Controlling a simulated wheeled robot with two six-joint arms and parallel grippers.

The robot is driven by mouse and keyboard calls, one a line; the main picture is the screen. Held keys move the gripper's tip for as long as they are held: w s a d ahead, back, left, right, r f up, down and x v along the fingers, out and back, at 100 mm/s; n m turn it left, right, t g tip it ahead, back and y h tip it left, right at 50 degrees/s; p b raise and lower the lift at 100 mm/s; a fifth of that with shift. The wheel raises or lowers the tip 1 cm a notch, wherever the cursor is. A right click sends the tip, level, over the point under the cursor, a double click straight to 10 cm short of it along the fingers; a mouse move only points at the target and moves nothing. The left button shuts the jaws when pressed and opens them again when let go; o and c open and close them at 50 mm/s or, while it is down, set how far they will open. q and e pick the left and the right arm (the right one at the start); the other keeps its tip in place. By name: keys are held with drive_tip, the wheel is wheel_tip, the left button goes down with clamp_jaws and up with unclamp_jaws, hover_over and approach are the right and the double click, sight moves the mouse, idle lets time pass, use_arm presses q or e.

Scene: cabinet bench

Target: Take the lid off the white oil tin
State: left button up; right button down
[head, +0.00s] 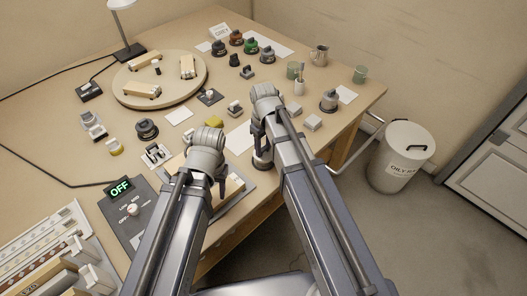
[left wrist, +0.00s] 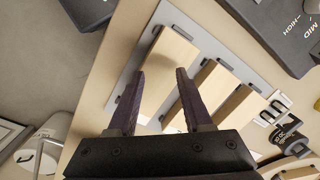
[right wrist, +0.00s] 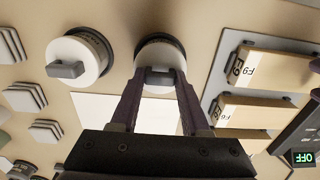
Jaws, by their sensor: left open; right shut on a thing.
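A round tin with a white top and a dark rim (right wrist: 147,54) is under my right gripper in the right wrist view. My right gripper (right wrist: 160,75) is shut on the small grey handle on top of it. In the head view my right gripper (head: 263,146) is at the table's near edge, and its arm hides most of the tin. I cannot tell whether the lid is seated or raised. My left gripper (left wrist: 160,72) is open and empty over a wooden block (left wrist: 170,62). It also shows in the head view (head: 222,186).
A second white-topped tin (right wrist: 77,58) with a grey handle stands beside the gripped one. A grey tray (left wrist: 152,38) holds wooden blocks. A round wooden turntable (head: 190,97) is at the back left. A white bin (head: 400,158) stands on the floor at the right.

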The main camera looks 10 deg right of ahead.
sight(263, 148)
use_arm(q)
drive_tip(key=shift+r, duration=0.1)
use_arm(e)
drive_tip(key=shift+r, duration=0.15)
use_arm(q)
wheel_tip(263, 148, up, 10)
drive_tip(key=p, duration=1)
use_arm(e)
wheel_tip(263, 148, up, 10)
